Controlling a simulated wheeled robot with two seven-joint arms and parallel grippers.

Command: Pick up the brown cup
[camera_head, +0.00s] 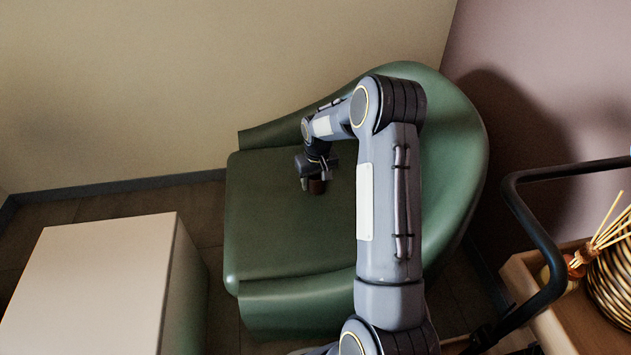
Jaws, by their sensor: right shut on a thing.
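The brown cup (317,186) is small and dark, on or just above the seat of the green armchair (265,235). My right gripper (312,181) is at the end of the arm that reaches in from the bottom right. It points down and is shut on the cup, with its fingers around the cup's upper part. The gripper hides some of the cup. I cannot tell whether the cup's base touches the seat. My left gripper is not in view.
The armchair's curved back and sides surround the seat. A white box-shaped cabinet (95,280) stands at the lower left. At the right is a wooden table (575,325) with a reed diffuser (577,264) and a ribbed golden vase (614,275), and a dark curved rail (535,225).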

